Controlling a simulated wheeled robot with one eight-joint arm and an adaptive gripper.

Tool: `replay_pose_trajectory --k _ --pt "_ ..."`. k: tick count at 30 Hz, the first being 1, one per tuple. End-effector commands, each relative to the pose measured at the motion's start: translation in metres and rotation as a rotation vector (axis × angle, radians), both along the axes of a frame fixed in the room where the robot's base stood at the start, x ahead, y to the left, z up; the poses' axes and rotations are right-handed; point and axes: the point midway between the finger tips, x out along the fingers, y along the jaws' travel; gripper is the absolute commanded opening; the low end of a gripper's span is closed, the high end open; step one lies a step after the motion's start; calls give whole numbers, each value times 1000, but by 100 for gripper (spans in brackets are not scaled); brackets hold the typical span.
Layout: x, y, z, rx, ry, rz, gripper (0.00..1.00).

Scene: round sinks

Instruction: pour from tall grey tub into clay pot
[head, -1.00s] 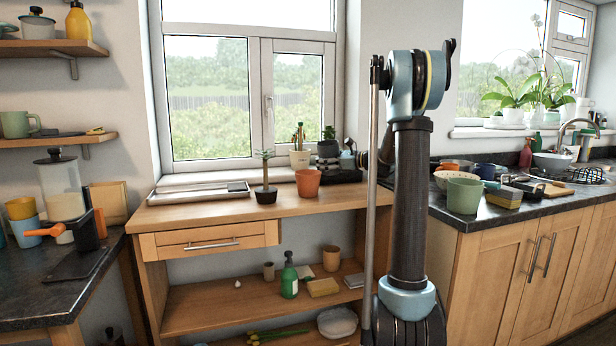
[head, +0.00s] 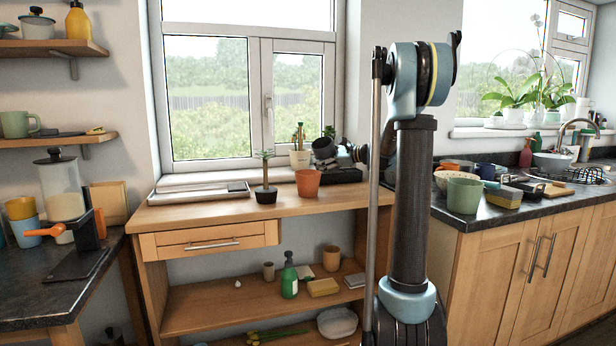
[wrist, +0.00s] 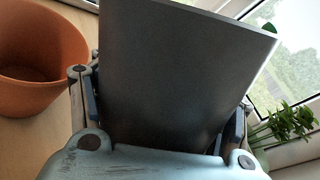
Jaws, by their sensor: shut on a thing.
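The tall grey tub (head: 323,147) is in my gripper (head: 343,155), tilted toward the left, above and slightly right of the clay pot. In the wrist view the tub (wrist: 180,65) fills the middle, between the fingers of my gripper (wrist: 160,115). The orange clay pot (head: 308,183) stands upright on the wooden bench, apart from the tub. In the wrist view the clay pot (wrist: 35,90) is at the left, and the part of its inside that shows looks empty. The tub's contents are hidden.
A small dark-potted plant (head: 266,195) stands left of the clay pot. A cactus in a pale pot (head: 299,160) and a black tray (head: 343,175) are behind. A flat metal tray (head: 190,192) lies at the bench's left. The bench front (head: 230,213) is clear.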

Motion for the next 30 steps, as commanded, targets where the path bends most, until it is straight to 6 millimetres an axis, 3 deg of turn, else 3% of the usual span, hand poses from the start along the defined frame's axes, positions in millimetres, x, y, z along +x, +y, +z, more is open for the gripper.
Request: replay_pose_trajectory --k 30 --pt "-2 2 9 -40 -44 0 25"
